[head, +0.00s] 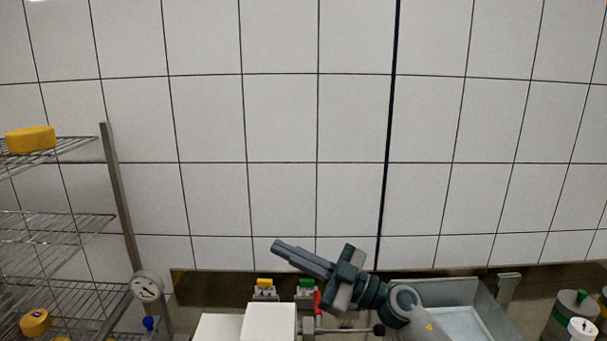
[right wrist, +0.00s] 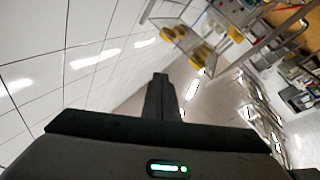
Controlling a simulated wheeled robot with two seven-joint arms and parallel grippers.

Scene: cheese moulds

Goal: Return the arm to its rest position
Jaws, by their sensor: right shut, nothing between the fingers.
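My right gripper (head: 277,246) is raised in front of the white tiled wall in the head view, above the white boxes. Its arm comes in from the lower right, and the fingers point to the upper left. The fingers are shut with nothing between them. They also show in the right wrist view (right wrist: 159,78), pointing out over open floor and touching nothing. My left gripper is not in view.
A wire rack (head: 118,200) with yellow cheeses (head: 31,139) stands at the left, with a round gauge (head: 147,287) beside it. White boxes (head: 270,322) and a steel basin (head: 463,320) are below my right arm. Green-lidded containers (head: 573,303) stand at the far right.

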